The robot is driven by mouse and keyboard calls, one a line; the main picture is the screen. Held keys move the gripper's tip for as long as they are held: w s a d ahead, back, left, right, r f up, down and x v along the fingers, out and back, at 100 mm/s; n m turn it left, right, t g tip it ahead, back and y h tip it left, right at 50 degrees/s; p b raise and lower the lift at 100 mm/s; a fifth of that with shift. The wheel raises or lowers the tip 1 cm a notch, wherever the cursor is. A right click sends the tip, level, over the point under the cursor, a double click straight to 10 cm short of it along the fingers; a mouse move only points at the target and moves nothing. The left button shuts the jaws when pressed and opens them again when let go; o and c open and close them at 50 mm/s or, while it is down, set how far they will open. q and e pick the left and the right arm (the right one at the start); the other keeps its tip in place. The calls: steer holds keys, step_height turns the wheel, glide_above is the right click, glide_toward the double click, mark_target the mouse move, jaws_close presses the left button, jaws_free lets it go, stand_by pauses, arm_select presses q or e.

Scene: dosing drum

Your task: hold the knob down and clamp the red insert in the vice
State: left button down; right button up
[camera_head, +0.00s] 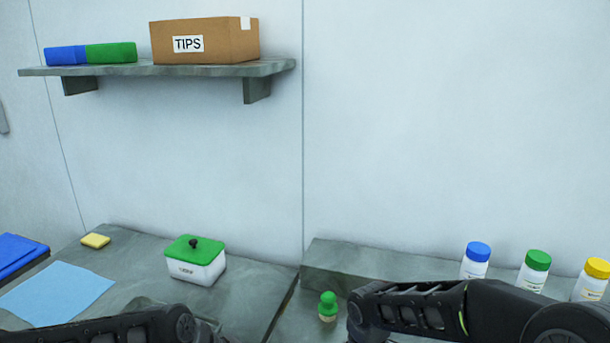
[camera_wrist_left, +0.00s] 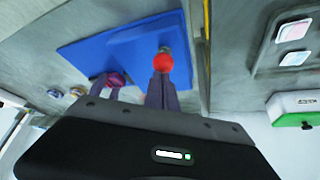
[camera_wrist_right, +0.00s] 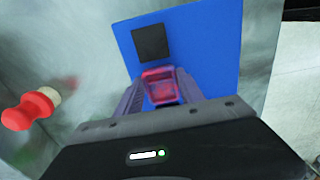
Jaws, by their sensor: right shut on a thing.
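A red ball-shaped knob (camera_wrist_left: 164,62) shows in the left wrist view, over a blue plate (camera_wrist_left: 100,54). My left gripper (camera_wrist_left: 136,84) has its fingers apart, with the knob at the tip of the right-hand finger; I cannot tell if they touch. A pinkish round part (camera_wrist_left: 116,79) lies by the other finger. In the right wrist view my right gripper (camera_wrist_right: 161,82) is shut on the red insert (camera_wrist_right: 160,88), a small block, above a blue plate (camera_wrist_right: 212,45) with a dark square (camera_wrist_right: 152,43). I cannot make out vice jaws. Both grippers are outside the head view.
The head view shows a green-lidded box (camera_head: 198,266), a green-topped piece (camera_head: 327,306), a light-blue cloth (camera_head: 56,294), capped bottles (camera_head: 475,262) on a raised ledge, and a shelf (camera_head: 150,70) above.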

arm_select(q)
steer(key=shift+s+f, duration=0.1)
steer(key=shift+f, duration=0.05)
arm_select(e)
steer(key=o, duration=1.4)
steer(key=shift+o, duration=0.3)
steer(key=o, duration=0.4)
steer(key=shift+r, duration=0.1)
step_height(320, 180, up, 9)
steer(key=shift+f, duration=0.1)
arm_select(q)
steer(key=shift+r, duration=0.2)
step_height(320, 180, up, 7)
steer(key=shift+f, duration=0.15)
